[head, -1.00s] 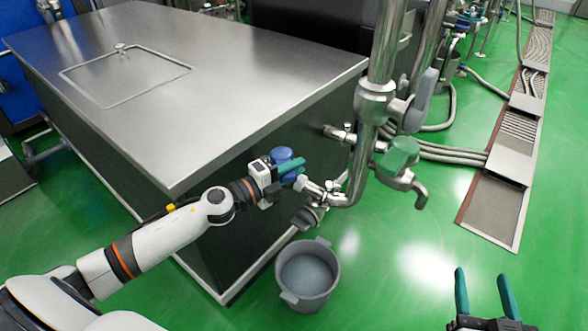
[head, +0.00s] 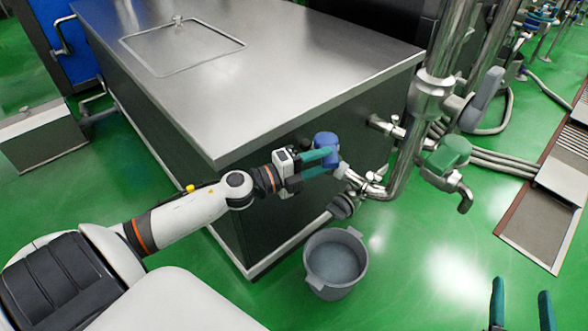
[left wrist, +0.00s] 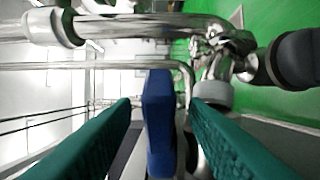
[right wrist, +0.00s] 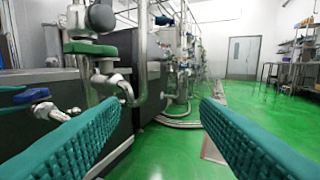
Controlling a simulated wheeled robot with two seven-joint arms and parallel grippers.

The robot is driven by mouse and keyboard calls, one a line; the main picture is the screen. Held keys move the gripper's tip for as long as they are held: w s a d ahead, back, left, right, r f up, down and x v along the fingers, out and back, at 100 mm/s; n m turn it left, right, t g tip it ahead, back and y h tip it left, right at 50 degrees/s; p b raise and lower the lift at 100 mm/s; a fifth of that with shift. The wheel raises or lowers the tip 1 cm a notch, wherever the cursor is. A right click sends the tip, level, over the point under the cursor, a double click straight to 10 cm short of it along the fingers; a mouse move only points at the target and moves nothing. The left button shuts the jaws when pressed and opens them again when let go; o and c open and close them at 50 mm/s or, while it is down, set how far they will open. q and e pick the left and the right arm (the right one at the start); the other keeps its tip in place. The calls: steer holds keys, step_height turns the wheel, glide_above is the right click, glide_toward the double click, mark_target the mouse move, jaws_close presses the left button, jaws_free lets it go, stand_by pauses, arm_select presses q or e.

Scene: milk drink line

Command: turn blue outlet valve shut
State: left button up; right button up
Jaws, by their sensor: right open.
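The blue outlet valve handle (head: 326,141) is on the pipework at the near right corner of the steel tank. My left gripper (head: 326,161) reaches it from the left, its teal fingers at the handle. In the left wrist view the blue handle (left wrist: 160,125) stands upright between the two fingers, with a gap showing on each side, so the gripper looks open around it. The valve body behind is partly hidden by the fingers. My right gripper (head: 521,305) is open and empty at the lower right, and its spread fingers also show in the right wrist view (right wrist: 165,105).
A grey bucket (head: 335,262) stands on the green floor below the valve. A green-handled valve (head: 447,156) with a downturned spout sits to the right on the upright pipe (head: 420,120). The steel tank (head: 270,80) fills the back left.

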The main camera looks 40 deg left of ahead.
arm_select(q)
steer(key=v, duration=0.7)
steer(key=shift+s, duration=0.2)
arm_select(e)
steer(key=shift+s+d+f+g, duration=0.1)
steer(key=shift+d+f+g, duration=0.05)
steer(key=shift+f+g, duration=0.35)
steer(key=shift+s+d+f+g, duration=0.1)
steer(key=shift+f+g, duration=0.2)
steer(key=shift+f, duration=0.25)
arm_select(q)
steer(key=shift+a, duration=0.1)
